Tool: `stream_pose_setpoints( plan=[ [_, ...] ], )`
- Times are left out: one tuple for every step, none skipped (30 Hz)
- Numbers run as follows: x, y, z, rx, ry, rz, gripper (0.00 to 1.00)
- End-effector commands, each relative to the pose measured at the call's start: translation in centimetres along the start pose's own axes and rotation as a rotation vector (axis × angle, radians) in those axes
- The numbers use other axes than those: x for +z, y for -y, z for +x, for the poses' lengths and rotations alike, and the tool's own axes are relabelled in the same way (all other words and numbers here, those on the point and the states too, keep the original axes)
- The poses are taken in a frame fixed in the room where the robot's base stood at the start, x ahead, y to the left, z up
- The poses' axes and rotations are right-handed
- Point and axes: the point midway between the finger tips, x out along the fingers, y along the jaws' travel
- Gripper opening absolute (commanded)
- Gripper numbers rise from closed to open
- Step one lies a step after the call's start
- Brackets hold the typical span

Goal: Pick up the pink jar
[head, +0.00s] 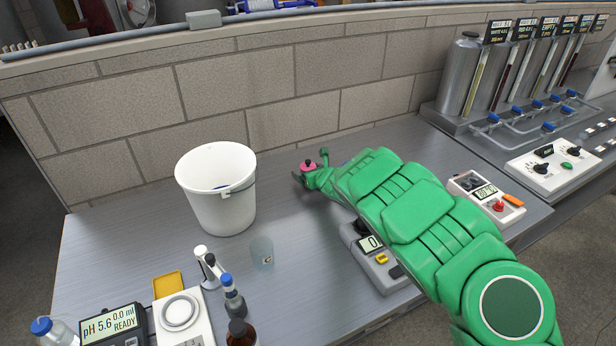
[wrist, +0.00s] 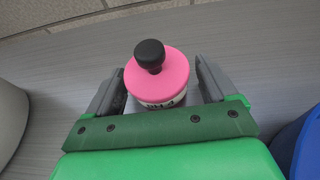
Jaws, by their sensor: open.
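The pink jar (wrist: 158,76) has a pink lid with a black knob and a white label band with dark lettering. In the wrist view it stands between the two fingers of my gripper (wrist: 160,84), which is open, with a gap on each side of the jar. In the head view the pink lid (head: 308,165) shows small at the back of the bench, near the wall. My gripper (head: 312,170) is around it there, and my green arm hides part of that area.
A white bucket (head: 217,200) stands left of the jar. A clear beaker (head: 262,252) is in front of the bucket. A grey scale (head: 369,262) sits partly under my arm. A blue object (wrist: 302,145) is at the right in the wrist view. The block wall (head: 290,95) is close behind.

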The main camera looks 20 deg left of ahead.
Motion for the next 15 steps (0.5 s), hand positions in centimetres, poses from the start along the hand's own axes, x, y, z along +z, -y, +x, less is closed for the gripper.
stream_pose_setpoints(
  plan=[
    [-0.01, 0.01, 0.05, 0.000, 0.000, 0.000, 0.85],
    [0.00, 0.02, 0.06, 0.000, 0.000, 0.000, 0.85],
    [-0.01, 0.02, 0.06, 0.000, 0.000, 0.000, 0.85],
    [-0.01, 0.02, 0.06, 0.000, 0.000, 0.000, 0.85],
    [-0.02, 0.02, 0.06, 0.000, 0.000, 0.000, 0.85],
    [-0.03, 0.02, 0.06, 0.000, 0.000, 0.000, 0.85],
    [-0.03, 0.01, 0.06, 0.000, 0.000, 0.000, 0.85],
    [-0.04, 0.01, 0.05, 0.000, 0.000, 0.001, 0.85],
    [-0.04, 0.01, 0.06, 0.000, 0.000, 0.001, 0.82],
    [-0.04, 0.01, 0.06, 0.000, 0.000, 0.001, 0.78],
    [-0.05, 0.01, 0.05, 0.000, 0.000, 0.001, 0.73],
    [-0.05, 0.01, 0.05, 0.000, 0.000, 0.001, 0.67],
    [-0.05, 0.00, 0.05, 0.000, 0.000, 0.001, 0.62],
    [-0.05, 0.00, 0.05, 0.000, 0.000, 0.001, 0.58],
    [-0.06, 0.01, 0.05, 0.000, 0.000, 0.001, 0.52]
  ],
)
